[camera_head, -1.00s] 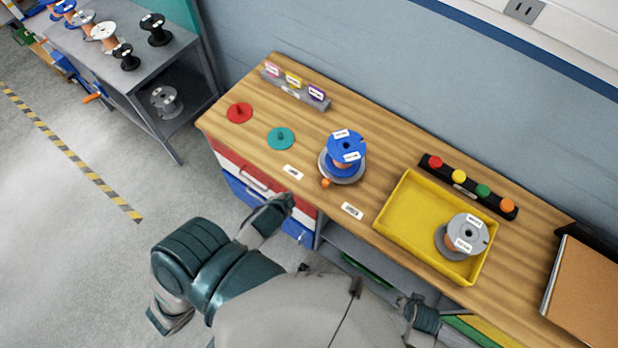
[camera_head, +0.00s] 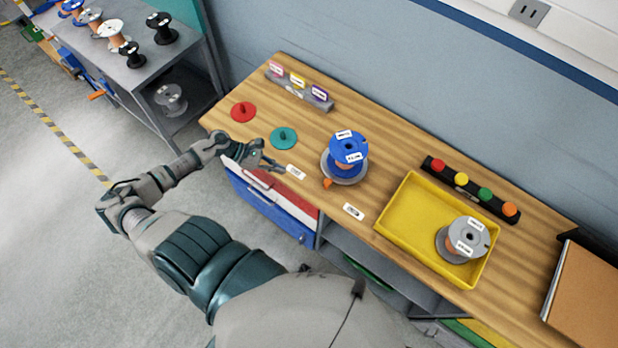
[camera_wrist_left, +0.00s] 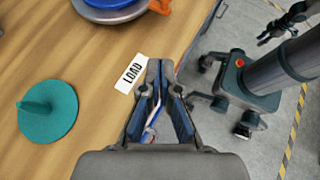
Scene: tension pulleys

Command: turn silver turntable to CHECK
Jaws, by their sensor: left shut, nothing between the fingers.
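The silver turntable (camera_head: 331,169) sits on the wooden bench with a blue spool (camera_head: 348,149) standing on it. Its orange knob (camera_head: 327,183) points toward the bench's front edge. In the left wrist view the turntable's rim (camera_wrist_left: 118,14) and orange knob (camera_wrist_left: 159,6) show at the top. A white label (camera_head: 296,172) lies left of the turntable and reads LOAD in the left wrist view (camera_wrist_left: 130,73). Another white label (camera_head: 353,211), too small to read, lies to its right. My left gripper (camera_head: 279,168) is shut and empty by the bench's front edge, beside the LOAD label, apart from the turntable. My right gripper is out of view.
A teal disc (camera_head: 283,138) and a red disc (camera_head: 243,111), each with a peg, lie left of the turntable. A yellow tray (camera_head: 408,216) with a grey spool (camera_head: 467,239) stands to the right. A black strip with coloured buttons (camera_head: 462,181) lies behind the tray.

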